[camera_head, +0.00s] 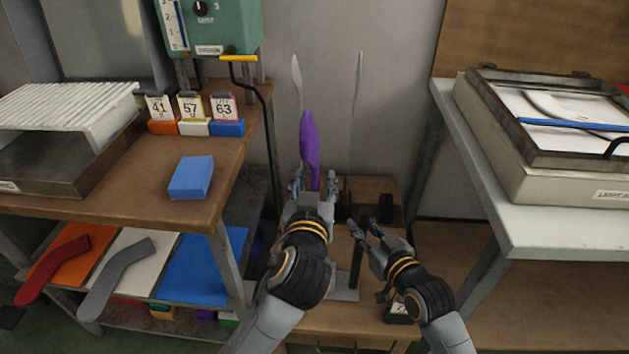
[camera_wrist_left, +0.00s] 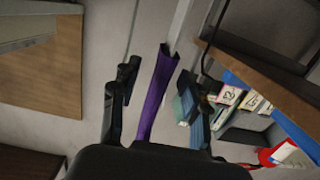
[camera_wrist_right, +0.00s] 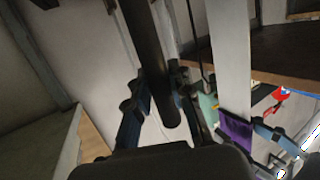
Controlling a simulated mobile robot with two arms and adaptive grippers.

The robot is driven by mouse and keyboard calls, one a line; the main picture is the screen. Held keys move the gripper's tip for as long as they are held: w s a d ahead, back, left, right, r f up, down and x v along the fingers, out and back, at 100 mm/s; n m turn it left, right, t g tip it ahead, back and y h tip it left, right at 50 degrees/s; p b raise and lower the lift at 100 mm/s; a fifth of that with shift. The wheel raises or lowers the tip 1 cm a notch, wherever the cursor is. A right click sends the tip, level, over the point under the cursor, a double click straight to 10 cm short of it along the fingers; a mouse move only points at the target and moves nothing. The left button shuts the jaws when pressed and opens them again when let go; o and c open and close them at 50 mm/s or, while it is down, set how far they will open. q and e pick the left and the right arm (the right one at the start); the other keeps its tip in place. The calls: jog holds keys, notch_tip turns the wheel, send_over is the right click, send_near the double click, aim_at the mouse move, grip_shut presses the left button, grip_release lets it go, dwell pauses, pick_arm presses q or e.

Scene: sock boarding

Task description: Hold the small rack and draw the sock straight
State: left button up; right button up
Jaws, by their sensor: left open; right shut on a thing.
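The small rack stands on a low wooden table, with two thin upright boards and a dark post (camera_head: 355,264). The purple sock (camera_head: 309,142) is on the left board (camera_head: 297,75), whose pale tip shows above it; the right board (camera_head: 358,95) is bare. My left gripper (camera_head: 311,183) is open, its fingers on either side of the sock's lower part; the sock (camera_wrist_left: 158,92) also shows between them in the left wrist view. My right gripper (camera_head: 366,226) is shut on the dark post, seen between its fingers in the right wrist view (camera_wrist_right: 158,70). The sock's lower end is partly hidden by my left gripper.
A wooden bench (camera_head: 120,207) at left holds number cards, a blue block (camera_head: 191,178) and a tray; socks lie on coloured panels on its lower shelf. A green machine (camera_head: 215,28) stands behind. A pale table (camera_head: 540,236) with a light box stands at right.

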pick_arm(q)
jog(key=s, duration=0.8)
jog(key=shift+s, duration=0.4)
dwell(0.4)
pick_arm(e)
jog(key=o, duration=0.9)
jog(key=shift+o, duration=0.2)
